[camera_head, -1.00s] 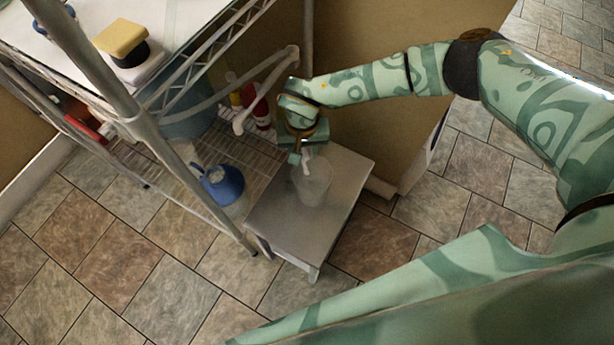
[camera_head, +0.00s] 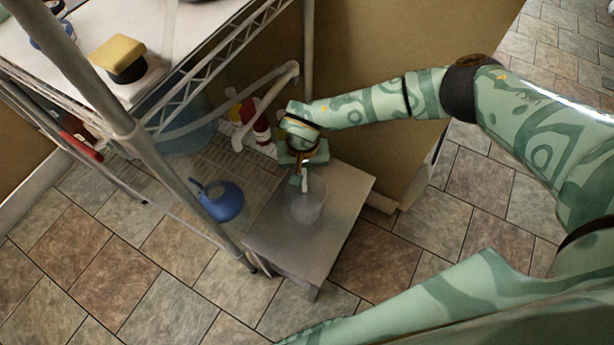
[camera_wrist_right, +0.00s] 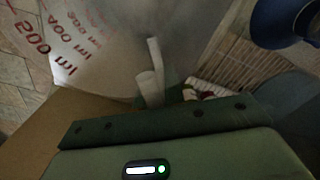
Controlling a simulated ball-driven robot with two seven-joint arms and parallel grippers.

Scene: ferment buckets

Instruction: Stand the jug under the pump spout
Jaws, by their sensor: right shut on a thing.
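The jug (camera_head: 307,204) is a clear, translucent measuring jug. In the head view it appears over the grey stool top (camera_head: 340,215), upright or nearly so; I cannot tell whether its base touches. My right gripper (camera_head: 302,178) is shut on the jug's white handle. The right wrist view shows the jug wall (camera_wrist_right: 110,45) with red millilitre marks, and the handle (camera_wrist_right: 154,72) between the fingers. A pale bent pipe (camera_head: 267,102), perhaps the pump spout, lies behind and left of the jug, apart from it. My left gripper is not in view.
A wire rack stands at left, with a blue-grey bucket (camera_head: 187,135), a blue funnel-like vessel (camera_head: 221,201) and red bottles (camera_head: 261,128) on its lower shelf. Its metal post (camera_head: 155,165) is left of the stool. Tiled floor lies clear in front.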

